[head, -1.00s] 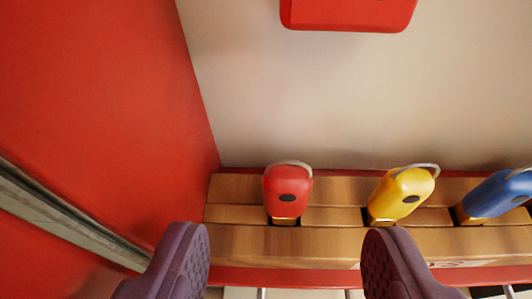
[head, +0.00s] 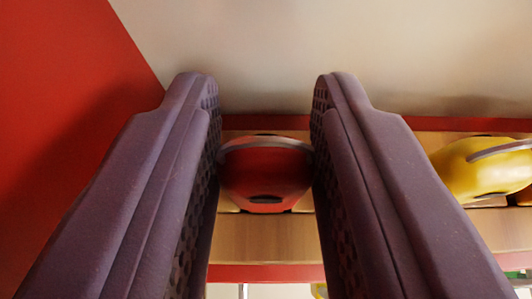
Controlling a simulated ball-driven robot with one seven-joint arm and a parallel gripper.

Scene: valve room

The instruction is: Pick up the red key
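The red key (head: 265,178) has a rounded red head with a grey loop across its top and a dark oval mark. It stands in a slot of the wooden rack (head: 262,235). My gripper (head: 265,95) has two purple textured fingers, one on each side of the red key's head. The fingers are close to the sides of the key or touching them; whether they press on it I cannot tell. The key's lower part is hidden in the rack.
A yellow key (head: 480,168) stands in the rack to the right, close to my right finger. A red wall (head: 60,90) rises at the left, and a pale wall (head: 270,40) stands behind the rack.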

